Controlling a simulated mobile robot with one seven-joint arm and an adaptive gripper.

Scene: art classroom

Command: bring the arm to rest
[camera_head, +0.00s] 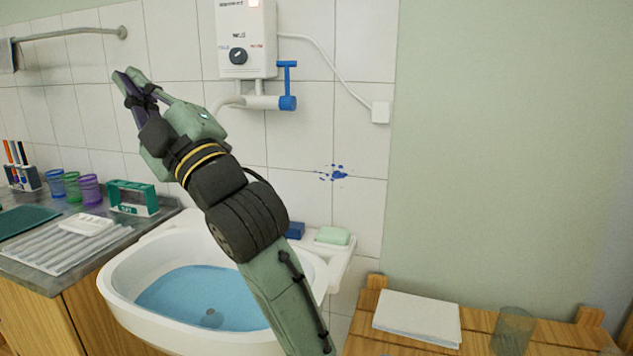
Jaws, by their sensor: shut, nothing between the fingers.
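My gripper (129,78) is at the upper left, raised in front of the tiled wall. Its fingers are together with nothing between them. My arm (235,205) reaches up and to the left from the bottom edge, passing in front of the sink (125,292). It hides part of the basin and its back rim.
The sink holds blue water. A water heater (245,40) with a blue-handled tap (288,102) is on the wall. A counter (55,275) at left bears cups (73,187) and a green rack (133,198). A wooden table (385,345) at lower right holds paper (417,317) and a glass (512,331).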

